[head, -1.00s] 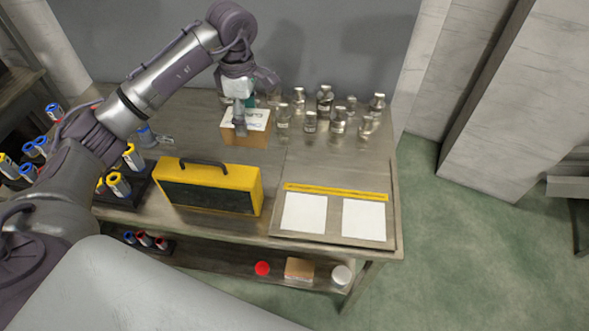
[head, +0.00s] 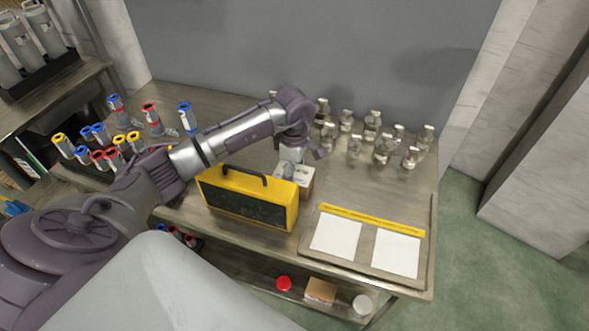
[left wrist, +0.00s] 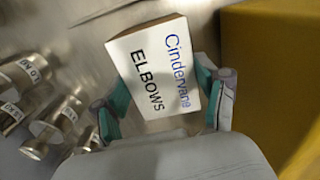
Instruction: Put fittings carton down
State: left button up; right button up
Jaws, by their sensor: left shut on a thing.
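The fittings carton (head: 307,180) is a small box with a white printed top and brown sides, right behind the yellow case's right end in the head view. In the left wrist view the carton (left wrist: 155,65) reads "Cindervane ELBOWS". My left gripper (head: 291,168) reaches down over it, and in the left wrist view the teal fingertips of this gripper (left wrist: 165,104) are shut on its two sides. My right gripper is not in view.
The yellow case (head: 248,197) with a dark front stands very close to the carton. A board with two white sheets (head: 336,234) lies front right. Bench surface (head: 350,182) between bottles and board is clear.

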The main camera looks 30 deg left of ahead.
pick_arm(q)
jog(key=o, duration=0.9)
jog(key=shift+f, duration=0.15)
jog(key=o, duration=0.5)
